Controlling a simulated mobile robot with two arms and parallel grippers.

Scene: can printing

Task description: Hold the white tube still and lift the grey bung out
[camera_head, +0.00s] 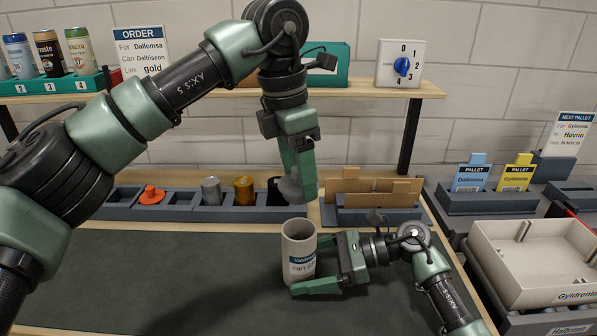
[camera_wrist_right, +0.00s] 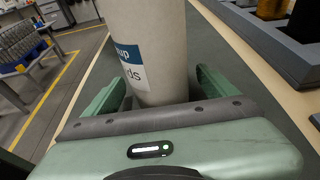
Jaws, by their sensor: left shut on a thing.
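The white tube (camera_head: 297,240) stands upright on the dark mat, with a blue and white label on its side and its open top showing. My right gripper (camera_head: 318,268) reaches in from the right, low on the tube, with one finger on each side. The right wrist view shows the tube (camera_wrist_right: 155,50) between the fingers of that gripper (camera_wrist_right: 160,88), with gaps beside it, so it looks open.
A rack with brown boards (camera_head: 375,190) stands behind the right gripper. The mat's left part is clear.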

